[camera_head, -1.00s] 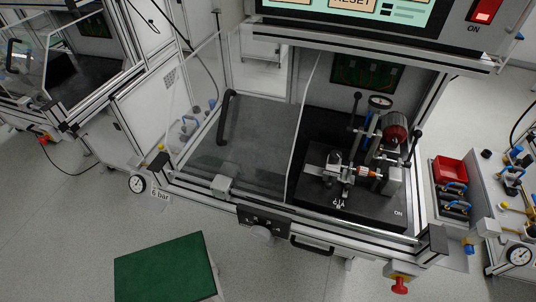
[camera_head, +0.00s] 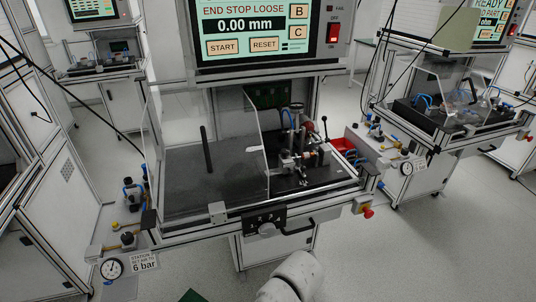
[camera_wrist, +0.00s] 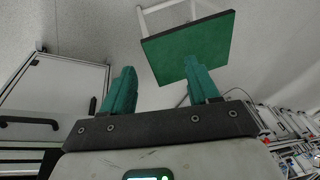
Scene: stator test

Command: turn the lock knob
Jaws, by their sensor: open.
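The lock knob (camera_head: 266,230) appears to be the pale round knob on the dark front panel (camera_head: 250,220) below the station's front edge. My arm (camera_head: 290,278) shows at the bottom of the head view, below the knob and apart from it; its fingers are not visible there. In the wrist view my gripper (camera_wrist: 160,88) has two green fingers, spread wide with nothing between them. The knob cannot be made out in the wrist view.
A black handle (camera_head: 298,229) sits right of the panel, and a red button (camera_head: 367,212) is at the right corner. A clear guard (camera_head: 262,145) stands above the bench. A green-topped stand (camera_wrist: 187,45) lies beyond the fingers.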

